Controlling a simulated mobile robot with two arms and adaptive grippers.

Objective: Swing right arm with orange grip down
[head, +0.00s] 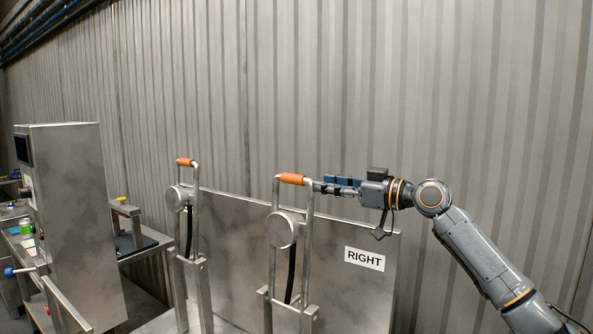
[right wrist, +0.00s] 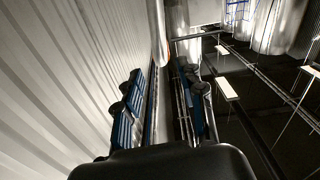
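The right lever arm (head: 308,215) is a steel tube frame standing upright, with an orange grip (head: 292,179) across its top and a round metal disc below it. A white sign reading RIGHT (head: 364,259) is on the panel beside it. My right gripper (head: 322,187) points left at grip height, with its fingertips at the right upright of the frame; contact cannot be told. In the right wrist view its two fingers (right wrist: 160,100) are apart, with metal tubing beyond their tips. My left gripper is not in view.
A matching left lever (head: 195,210) with an orange grip (head: 185,162) also stands upright. A tall steel cabinet (head: 75,220) is at the left. A steel panel (head: 235,235) spans behind the levers, and a corrugated wall (head: 400,90) closes the back.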

